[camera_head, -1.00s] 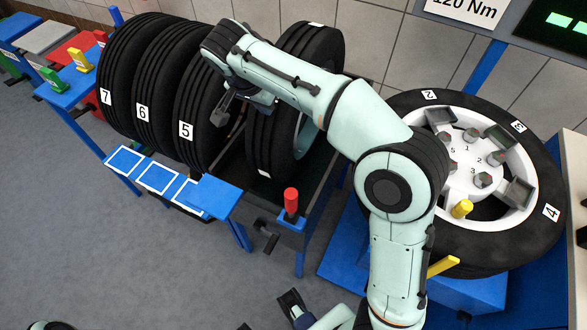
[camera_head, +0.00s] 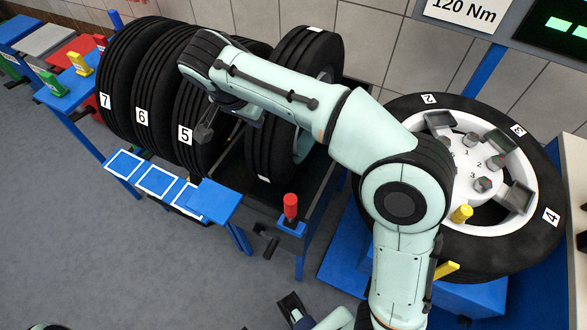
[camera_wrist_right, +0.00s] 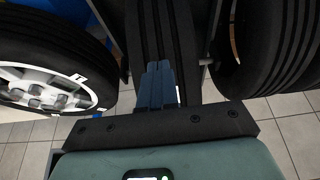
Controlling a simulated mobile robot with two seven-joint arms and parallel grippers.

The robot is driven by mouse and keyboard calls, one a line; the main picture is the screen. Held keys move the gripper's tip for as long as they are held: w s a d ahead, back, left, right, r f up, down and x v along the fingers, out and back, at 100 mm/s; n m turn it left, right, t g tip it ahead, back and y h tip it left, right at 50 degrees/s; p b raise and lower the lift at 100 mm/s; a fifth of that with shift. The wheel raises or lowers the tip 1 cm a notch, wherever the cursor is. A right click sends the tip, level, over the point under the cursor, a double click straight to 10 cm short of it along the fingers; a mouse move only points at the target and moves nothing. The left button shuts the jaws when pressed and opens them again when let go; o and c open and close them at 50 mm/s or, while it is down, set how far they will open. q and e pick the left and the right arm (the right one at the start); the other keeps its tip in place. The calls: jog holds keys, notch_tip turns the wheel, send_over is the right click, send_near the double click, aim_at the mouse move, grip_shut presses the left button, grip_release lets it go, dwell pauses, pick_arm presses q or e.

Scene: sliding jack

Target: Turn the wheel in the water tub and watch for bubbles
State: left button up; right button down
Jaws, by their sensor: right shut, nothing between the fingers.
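The wheel (camera_head: 283,110) stands upright in the dark water tub (camera_head: 318,185), its tread facing me. Its rim is mostly hidden and I make out no bubbles. In the right wrist view the tread of a tire (camera_wrist_right: 152,30) fills the middle, between dark side walls. My right gripper (camera_wrist_right: 158,70) is shut and empty, its fingers in front of this tread; contact cannot be told. In the head view my right gripper (camera_head: 204,132) shows left of the tub wheel, in front of tire 5. My left gripper (camera_head: 290,305) is partly seen at the bottom edge; its opening is unclear.
Tires 7, 6 and 5 (camera_head: 190,110) stand in a row left of the tub. A red-handled crank (camera_head: 290,207) is at the tub's front. A rimmed wheel (camera_head: 510,240) lies on a blue stand at right. Floor (camera_head: 130,260) at front left is clear.

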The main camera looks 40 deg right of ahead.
pick_arm(q)
notch_tip(320, 180, up, 8)
jog(key=w+p, duration=0.3)
jog(key=p, duration=0.4)
pick_arm(e)
notch_tip(320, 180, up, 10)
jog(key=shift+f, duration=0.2)
